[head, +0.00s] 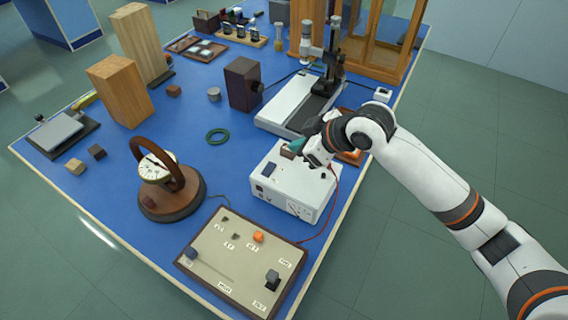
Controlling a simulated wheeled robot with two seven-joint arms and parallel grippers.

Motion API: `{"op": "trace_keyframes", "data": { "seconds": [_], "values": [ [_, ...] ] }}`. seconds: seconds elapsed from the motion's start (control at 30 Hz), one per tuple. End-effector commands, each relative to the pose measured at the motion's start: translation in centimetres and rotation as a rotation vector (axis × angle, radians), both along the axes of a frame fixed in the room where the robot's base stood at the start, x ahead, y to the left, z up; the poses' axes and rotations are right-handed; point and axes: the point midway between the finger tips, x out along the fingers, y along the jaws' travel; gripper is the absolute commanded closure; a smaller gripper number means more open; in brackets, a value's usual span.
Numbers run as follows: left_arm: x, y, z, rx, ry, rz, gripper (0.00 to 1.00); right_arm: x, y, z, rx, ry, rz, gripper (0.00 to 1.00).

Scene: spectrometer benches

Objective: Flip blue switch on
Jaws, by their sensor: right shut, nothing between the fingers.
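A white instrument box (283,197) stands near the right edge of the blue table. A small dark blue switch (268,170) sits on its top, near the left corner; its on or off position is too small to tell. My right gripper (294,150) reaches in from the right and is above the back part of the box, a little right of and behind the blue switch. It is shut and empty, apart from the switch. A small brownish block is partly hidden at its tips. My left gripper is not in view.
A panel (228,268) with small coloured knobs lies in front of the box. A round gauge with a brown hoop (158,170) stands left, and a green ring (217,136) lies behind. A white bench instrument (290,105) stands behind. A red wire runs beside the box.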

Motion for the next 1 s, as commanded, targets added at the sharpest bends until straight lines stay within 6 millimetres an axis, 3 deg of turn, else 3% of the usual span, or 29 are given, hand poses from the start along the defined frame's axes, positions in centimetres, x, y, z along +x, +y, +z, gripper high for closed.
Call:
{"op": "trace_keyframes", "data": {
  "seconds": [0.13,0.37,0.6,0.8,1.0],
  "values": [
    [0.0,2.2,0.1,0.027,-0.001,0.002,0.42,0.0,-0.1,0.0,-0.001,0.001,0.0,1.0],
    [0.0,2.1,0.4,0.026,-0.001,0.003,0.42,0.7,0.8,-1.1,0.001,0.005,0.001,1.0],
    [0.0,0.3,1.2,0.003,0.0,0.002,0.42,3.0,3.5,-4.4,0.002,0.006,0.0,1.0],
    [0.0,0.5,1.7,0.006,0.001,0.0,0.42,4.9,5.5,-7.2,-0.001,0.005,0.0,1.0],
    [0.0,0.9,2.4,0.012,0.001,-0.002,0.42,5.1,5.0,-10.0,-0.002,0.003,0.0,1.0]
  ]
}}
